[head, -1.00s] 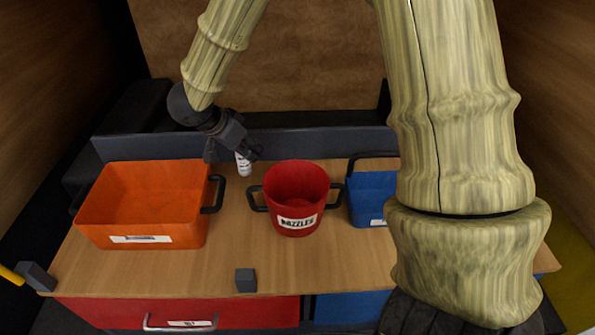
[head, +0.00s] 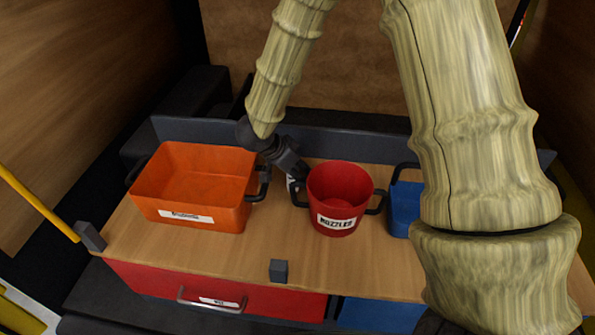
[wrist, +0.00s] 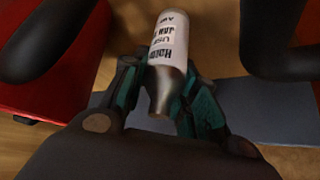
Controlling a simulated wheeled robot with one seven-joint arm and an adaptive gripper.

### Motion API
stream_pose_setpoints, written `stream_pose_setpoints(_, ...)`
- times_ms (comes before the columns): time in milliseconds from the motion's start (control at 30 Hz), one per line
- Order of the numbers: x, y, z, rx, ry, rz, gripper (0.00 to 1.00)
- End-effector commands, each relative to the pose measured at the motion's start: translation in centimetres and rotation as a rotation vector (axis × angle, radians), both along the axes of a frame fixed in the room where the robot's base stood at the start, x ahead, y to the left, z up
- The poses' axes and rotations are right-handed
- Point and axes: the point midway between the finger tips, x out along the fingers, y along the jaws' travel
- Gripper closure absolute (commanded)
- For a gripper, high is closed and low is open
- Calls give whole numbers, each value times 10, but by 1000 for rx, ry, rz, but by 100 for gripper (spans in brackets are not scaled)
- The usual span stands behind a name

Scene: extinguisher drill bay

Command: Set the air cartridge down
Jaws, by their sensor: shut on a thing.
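The air cartridge (wrist: 168,50) is a small cylinder with a white printed label and a bare metallic tapered end. My gripper (head: 291,169) is shut on it, and in the wrist view the teal-padded fingers (wrist: 164,82) close around the metallic end. In the head view the cartridge (head: 291,184) is a small white piece under the gripper, between the orange bin and the red bucket, partly hidden. I cannot tell whether it touches the wooden tabletop (head: 235,250).
The orange bin (head: 155,208) stands left of the gripper and the red bucket (head: 333,203) close on its right; their dark handles flank the narrow gap. A blue container (head: 402,212) is farther right. A small dark block (head: 279,270) sits at the front edge. A grey ledge (head: 200,128) runs behind.

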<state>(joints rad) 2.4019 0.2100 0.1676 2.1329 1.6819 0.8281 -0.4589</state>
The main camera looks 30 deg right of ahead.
Motion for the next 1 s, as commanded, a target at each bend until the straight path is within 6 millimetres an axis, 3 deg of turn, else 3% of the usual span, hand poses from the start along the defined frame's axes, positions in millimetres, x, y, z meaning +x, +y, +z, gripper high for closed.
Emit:
stream_pose_setpoints(133, 0, 0, -12, 0, 1, 2, 100)
stream_pose_setpoints(533, 0, 0, -16, 1, 0, 1, 100)
stream_pose_setpoints(567, 0, 0, -16, 1, 0, 1, 65)
stream_pose_setpoints(633, 0, 0, -16, 1, 0, 1, 53)
stream_pose_setpoints(1000, 0, 0, -15, 0, 0, 1, 50)
